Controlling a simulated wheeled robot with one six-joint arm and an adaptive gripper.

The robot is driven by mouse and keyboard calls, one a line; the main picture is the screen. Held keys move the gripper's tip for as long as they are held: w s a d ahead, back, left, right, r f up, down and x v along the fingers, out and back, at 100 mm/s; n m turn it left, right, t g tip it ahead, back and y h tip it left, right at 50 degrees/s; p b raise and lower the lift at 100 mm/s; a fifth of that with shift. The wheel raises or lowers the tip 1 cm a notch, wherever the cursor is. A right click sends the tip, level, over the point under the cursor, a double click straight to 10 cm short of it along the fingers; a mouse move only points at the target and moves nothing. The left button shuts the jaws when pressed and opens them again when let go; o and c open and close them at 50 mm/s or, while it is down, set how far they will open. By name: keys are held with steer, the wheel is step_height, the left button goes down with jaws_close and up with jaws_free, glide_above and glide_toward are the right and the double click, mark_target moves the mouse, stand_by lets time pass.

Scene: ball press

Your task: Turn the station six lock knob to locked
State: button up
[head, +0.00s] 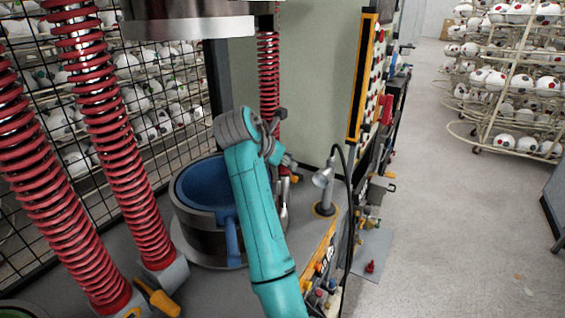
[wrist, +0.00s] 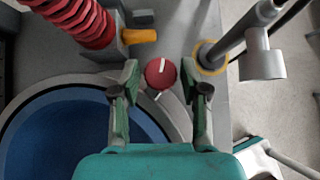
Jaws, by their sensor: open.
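A round red knob (wrist: 160,73) with a white pointer line shows in the wrist view, on the grey deck beside the blue bowl. Its line points up in the picture, and a small white mark shows on the deck just below it. My gripper (wrist: 160,84) is open, with one finger on each side of the knob and a gap on both sides. I cannot tell how far above it the fingertips are. In the head view my gripper (head: 286,190) reaches down past the bowl, and I cannot make out the knob there.
The blue bowl (head: 204,186) in its dark ring stands left of my arm; it also fills the wrist view's lower left (wrist: 80,140). A grey lamp-like post (head: 324,190) stands to the right. Red springs (head: 110,150) and an orange handle (wrist: 140,36) are close by.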

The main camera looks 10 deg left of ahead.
jaws_close()
steer(key=shift+m+h, duration=0.3)
steer(key=shift+m, duration=0.1)
steer(key=m+g+h, duration=0.2)
steer(key=m, duration=0.1)
steer(key=shift+w+a+m, duration=0.15)
steer(key=shift+m, duration=0.15)
steer(key=shift+w+m+g+h, duration=0.1)
steer(key=shift+m+g+h, duration=1.1)
steer(key=shift+m, duration=0.9)
steer(key=shift+m+g, duration=0.3)
